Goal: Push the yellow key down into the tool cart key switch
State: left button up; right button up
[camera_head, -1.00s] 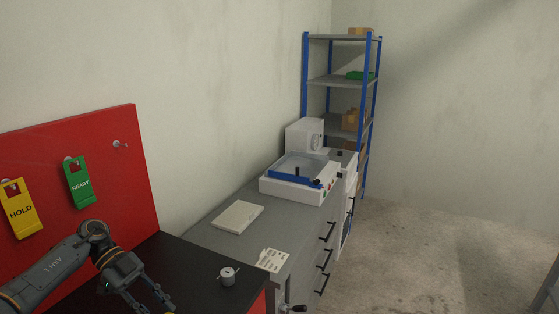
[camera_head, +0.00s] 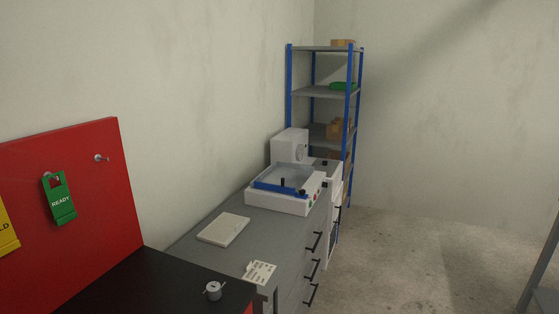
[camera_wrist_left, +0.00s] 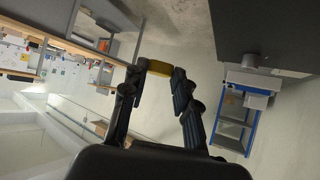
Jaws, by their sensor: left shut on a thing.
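In the left wrist view, my left gripper (camera_wrist_left: 160,78) is shut on the yellow key (camera_wrist_left: 159,68). Only a short yellow piece shows between the fingertips. The key is held in the air, apart from any surface that I can see. In the head view, a small round metal key switch (camera_head: 213,291) sits on the black top of the tool cart (camera_head: 140,283), near its right end. The left gripper and the key are out of the head view, so their distance from the switch cannot be told. My right gripper is in neither view.
The cart's red back panel (camera_head: 100,210) carries a green READY tag (camera_head: 62,208), part of a yellow tag (camera_head: 6,235) and a bare peg (camera_head: 99,158). A grey cabinet (camera_head: 200,245) adjoins the cart, with a white box former (camera_head: 282,203) on it. Open floor lies right.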

aim_at(214, 292)
jog(key=i+l+u, duration=0.5)
jog(key=i+l, duration=0.2)
